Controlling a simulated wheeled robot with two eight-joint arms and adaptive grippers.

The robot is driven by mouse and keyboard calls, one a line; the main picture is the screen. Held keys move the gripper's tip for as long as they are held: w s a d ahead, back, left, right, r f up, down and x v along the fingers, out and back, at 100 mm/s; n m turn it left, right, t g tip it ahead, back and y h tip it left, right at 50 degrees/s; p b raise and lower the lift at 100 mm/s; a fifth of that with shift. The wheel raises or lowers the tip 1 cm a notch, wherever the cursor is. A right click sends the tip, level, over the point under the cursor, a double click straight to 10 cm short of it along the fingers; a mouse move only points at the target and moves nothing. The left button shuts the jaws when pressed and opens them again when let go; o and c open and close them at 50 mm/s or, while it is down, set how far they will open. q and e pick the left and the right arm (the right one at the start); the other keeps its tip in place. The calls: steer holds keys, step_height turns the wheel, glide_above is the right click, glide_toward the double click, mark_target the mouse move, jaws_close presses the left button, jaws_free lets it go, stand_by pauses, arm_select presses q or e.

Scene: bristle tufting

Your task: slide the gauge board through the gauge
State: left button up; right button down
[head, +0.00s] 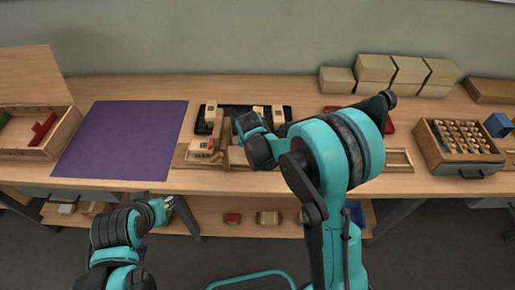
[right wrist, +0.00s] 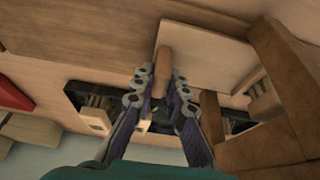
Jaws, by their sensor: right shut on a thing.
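The gauge (head: 222,138), a brown wooden frame, stands on the bench in front of the black tray; it also shows at the right of the right wrist view (right wrist: 270,115). The gauge board, a pale flat board (right wrist: 205,55), lies beside the gauge, its end close to it. I cannot tell whether that end is inside the opening. My right gripper (right wrist: 160,92) is shut on a rounded brown handle (right wrist: 164,62) at the board's other end. In the head view my right arm hides the fingertips and most of the board. My left gripper (head: 166,207) hangs low before the bench; its jaws are unclear.
A black tray (head: 287,113) with pale blocks lies behind the gauge. A purple mat (head: 120,140) and a wooden box (head: 63,130) are left. A drawer-like box of pegs (head: 480,172), a blue block (head: 497,125) and stacked boxes (head: 375,68) are right.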

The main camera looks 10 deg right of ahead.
steer(key=c, duration=1.5)
jaws_free()
steer(key=shift+c, duration=0.2)
steer(key=v, duration=1.2)
steer(key=shift+s, duration=0.1)
